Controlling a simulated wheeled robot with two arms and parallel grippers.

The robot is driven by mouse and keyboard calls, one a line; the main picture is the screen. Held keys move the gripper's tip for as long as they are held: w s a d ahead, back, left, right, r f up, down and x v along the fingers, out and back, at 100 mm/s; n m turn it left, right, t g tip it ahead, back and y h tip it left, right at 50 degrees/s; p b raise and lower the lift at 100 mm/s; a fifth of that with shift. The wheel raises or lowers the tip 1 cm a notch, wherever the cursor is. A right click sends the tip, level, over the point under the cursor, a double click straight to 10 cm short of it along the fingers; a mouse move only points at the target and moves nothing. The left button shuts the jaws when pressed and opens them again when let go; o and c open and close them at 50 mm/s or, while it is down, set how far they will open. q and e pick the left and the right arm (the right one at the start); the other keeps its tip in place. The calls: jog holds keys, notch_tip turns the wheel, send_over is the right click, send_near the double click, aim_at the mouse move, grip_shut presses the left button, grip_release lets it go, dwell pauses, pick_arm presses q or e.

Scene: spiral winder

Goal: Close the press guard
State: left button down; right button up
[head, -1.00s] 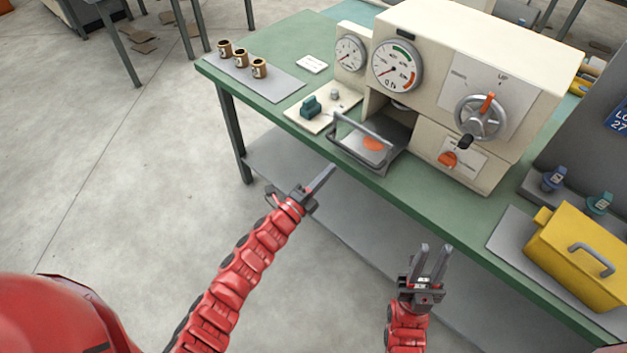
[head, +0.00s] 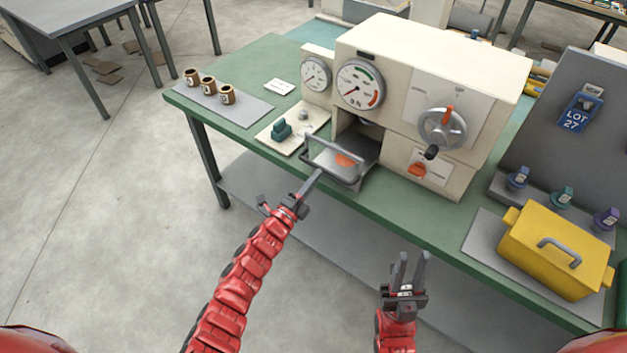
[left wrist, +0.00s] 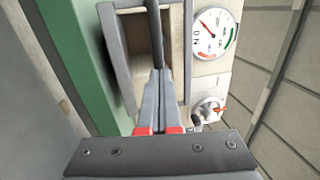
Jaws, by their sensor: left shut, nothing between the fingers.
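The cream press (head: 430,85) stands on the green bench. Its guard (head: 329,172), a grey frame with a bar handle, sticks out of the low opening at the press's left front, so the opening is uncovered. An orange patch (head: 345,160) shows within the frame. My left gripper (head: 317,174) is shut and empty, its tips at the front edge of the guard; I cannot tell whether they touch. In the left wrist view the shut fingers (left wrist: 158,85) point at the grey frame (left wrist: 112,45) and a dark bar.
Two gauges (head: 360,84) and a handwheel (head: 443,128) are on the press. A plate with a teal block (head: 281,128) and several brown cups (head: 208,86) lie to the left. A yellow box (head: 550,262) sits at right. The floor before the bench is clear.

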pick_arm(q)
jog(key=f+b+x, duration=0.1)
jog(key=b+x, duration=0.2)
jog(key=x, duration=0.1)
jog(key=f+b+x, duration=0.1)
jog(key=b+x, duration=0.3)
jog(key=x, duration=0.1)
jog(key=f+b+x, duration=0.1)
jog(key=b+x, duration=0.3)
jog(key=shift+w+d, duration=0.35)
jog(key=shift+w, duration=0.05)
jog(key=shift+w+d+r, duration=0.1)
jog(key=shift+w+r, duration=0.05)
jog(key=shift+r, duration=0.3)
